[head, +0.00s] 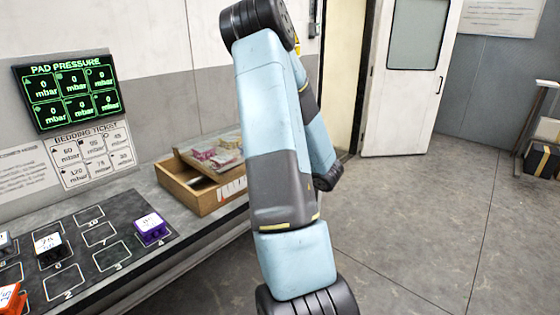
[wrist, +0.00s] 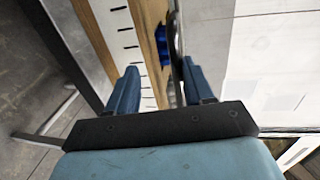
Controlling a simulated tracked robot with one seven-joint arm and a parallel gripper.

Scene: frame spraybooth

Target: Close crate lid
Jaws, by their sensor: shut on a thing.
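The wooden crate (head: 193,196) stands on the grey bench in the head view, left of my arm. Its lid (head: 196,164) has a wooden edge and a see-through-looking panel; it sits tilted, with a dark gap below its left edge. My arm covers the right end of both. My gripper is hidden in the head view. In the wrist view my gripper (wrist: 157,90) has its two blue fingers apart, with a wooden edge and a dark strip between them. It is shut on what seems to be the lid's edge; the exact contact is unclear.
A dark board (head: 97,240) with marked squares lies left of the crate, bearing a purple block (head: 150,228) and other blocks. A pressure screen (head: 69,88) hangs on the wall. The floor right of my arm is clear up to a door (head: 408,75).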

